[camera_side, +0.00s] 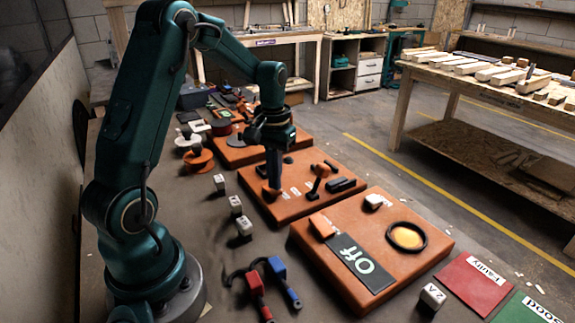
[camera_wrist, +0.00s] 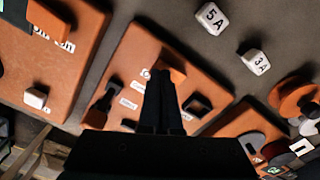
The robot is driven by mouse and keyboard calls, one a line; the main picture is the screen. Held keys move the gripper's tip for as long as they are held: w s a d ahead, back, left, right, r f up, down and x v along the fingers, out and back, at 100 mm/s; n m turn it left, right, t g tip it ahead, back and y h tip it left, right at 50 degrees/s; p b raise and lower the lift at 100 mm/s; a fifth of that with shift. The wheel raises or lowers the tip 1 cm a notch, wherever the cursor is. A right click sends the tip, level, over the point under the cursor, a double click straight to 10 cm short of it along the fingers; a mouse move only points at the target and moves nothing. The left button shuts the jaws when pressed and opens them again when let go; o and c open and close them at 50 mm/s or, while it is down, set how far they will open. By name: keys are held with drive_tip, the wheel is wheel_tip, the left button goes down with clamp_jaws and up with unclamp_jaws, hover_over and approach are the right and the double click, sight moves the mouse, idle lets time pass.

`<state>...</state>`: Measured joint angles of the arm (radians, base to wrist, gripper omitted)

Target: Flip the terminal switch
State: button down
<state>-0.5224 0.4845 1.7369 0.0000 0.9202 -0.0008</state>
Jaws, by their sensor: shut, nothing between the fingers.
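Which part is the terminal switch I cannot tell from the labels. My gripper (camera_side: 272,188) points down over this board's left part, its fingers together and empty. In the wrist view the fingertips (camera_wrist: 160,75) overlap the small orange piece; whether they touch it is unclear.
White labelled cubes (camera_side: 235,205) stand left. Red-and-blue-handled tools (camera_side: 265,288) lie in front. Another cluttered board stands behind.

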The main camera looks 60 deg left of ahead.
drive_tip(key=shift+f, duration=0.5)
drive_tip(key=shift+r, duration=3.55)
